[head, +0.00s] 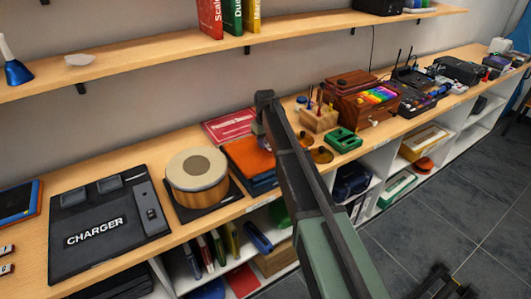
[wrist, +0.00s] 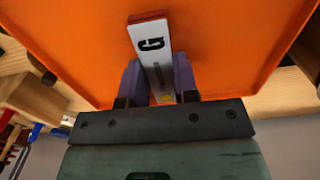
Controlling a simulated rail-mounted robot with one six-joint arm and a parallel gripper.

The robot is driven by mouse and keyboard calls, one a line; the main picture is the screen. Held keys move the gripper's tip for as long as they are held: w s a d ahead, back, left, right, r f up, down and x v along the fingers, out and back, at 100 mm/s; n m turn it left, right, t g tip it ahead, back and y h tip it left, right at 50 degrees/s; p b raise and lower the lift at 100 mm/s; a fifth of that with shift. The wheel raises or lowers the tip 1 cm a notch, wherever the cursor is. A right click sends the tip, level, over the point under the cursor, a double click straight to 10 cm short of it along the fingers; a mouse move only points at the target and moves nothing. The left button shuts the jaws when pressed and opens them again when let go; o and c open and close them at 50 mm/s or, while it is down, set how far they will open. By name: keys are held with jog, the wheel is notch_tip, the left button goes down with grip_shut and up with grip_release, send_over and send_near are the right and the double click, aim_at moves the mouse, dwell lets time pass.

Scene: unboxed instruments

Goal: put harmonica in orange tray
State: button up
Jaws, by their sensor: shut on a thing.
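The harmonica (wrist: 152,52) is a slim pale bar with a black letter G and a red end. My gripper (wrist: 157,66) is shut on it, with one purple finger on each side. In the wrist view both are over the flat floor of the orange tray (wrist: 70,35); I cannot tell whether the harmonica touches it. In the head view the orange tray (head: 247,160) lies on the bench, partly behind my arm. The harmonica and my fingertips are hidden there.
A round wooden drum (head: 197,180) stands left of the tray, and a black charger (head: 108,225) further left. A red flat item (head: 230,127) lies behind the tray. A green device (head: 343,140) and a wooden block with tools (head: 318,118) stand to the right. A shelf (head: 150,65) runs above.

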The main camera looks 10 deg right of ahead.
notch_tip(320, 180, down, 2)
jog(key=shift+f, duration=0.1)
jog(key=shift+r, duration=0.35)
jog(key=shift+f, duration=0.25)
jog(key=o, duration=0.9)
jog(key=shift+r, duration=0.1)
notch_tip(320, 180, up, 12)
jog(key=p, duration=1.2)
jog(key=shift+r, duration=0.2)
jog(key=s+m, duration=0.4)
jog(key=s, duration=3.1)
jog(key=f+b, duration=0.7)
jog(key=f, duration=0.1)
jog(key=shift+d+b, duration=0.35)
jog(key=shift+d, duration=0.05)
